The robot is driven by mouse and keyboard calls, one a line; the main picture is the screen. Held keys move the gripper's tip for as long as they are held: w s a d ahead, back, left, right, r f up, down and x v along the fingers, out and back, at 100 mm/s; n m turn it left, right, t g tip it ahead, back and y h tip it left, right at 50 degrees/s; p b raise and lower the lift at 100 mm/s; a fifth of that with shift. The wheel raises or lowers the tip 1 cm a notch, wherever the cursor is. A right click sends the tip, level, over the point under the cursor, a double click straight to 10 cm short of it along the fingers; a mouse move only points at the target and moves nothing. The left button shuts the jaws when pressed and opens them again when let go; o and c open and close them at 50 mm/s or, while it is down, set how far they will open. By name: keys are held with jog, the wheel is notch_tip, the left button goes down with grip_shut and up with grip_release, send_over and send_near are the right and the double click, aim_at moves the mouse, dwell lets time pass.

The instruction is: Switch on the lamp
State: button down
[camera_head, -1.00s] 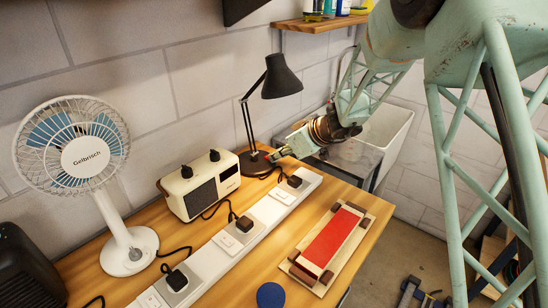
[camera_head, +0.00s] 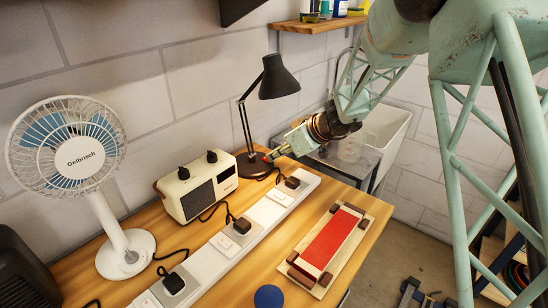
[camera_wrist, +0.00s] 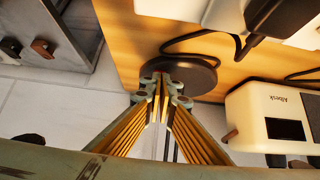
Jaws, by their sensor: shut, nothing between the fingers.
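The black desk lamp (camera_head: 279,78) stands at the back of the bench by the wall, its shade tilted down on a jointed arm. No glow shows at the shade. Its round dark base (camera_head: 250,168) rests on the wood and also shows in the wrist view (camera_wrist: 200,78). My gripper (camera_head: 270,157) is shut and empty, with its fingertips at the right side of the base. In the wrist view the closed fingertips (camera_wrist: 162,84) overlap the edge of the base. I cannot tell whether they touch it.
A cream radio (camera_head: 199,187) stands left of the lamp, and a white fan (camera_head: 123,254) further left. A white socket strip (camera_head: 251,225) with black plugs runs along the bench. Cables cross near the base.

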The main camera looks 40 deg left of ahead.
jog(key=b+v, duration=0.3)
jog(key=v, duration=0.7)
jog(key=shift+d+f+b, duration=0.35)
jog(key=shift+f+b, duration=0.05)
jog(key=shift+w, duration=0.1)
dwell(0.7)
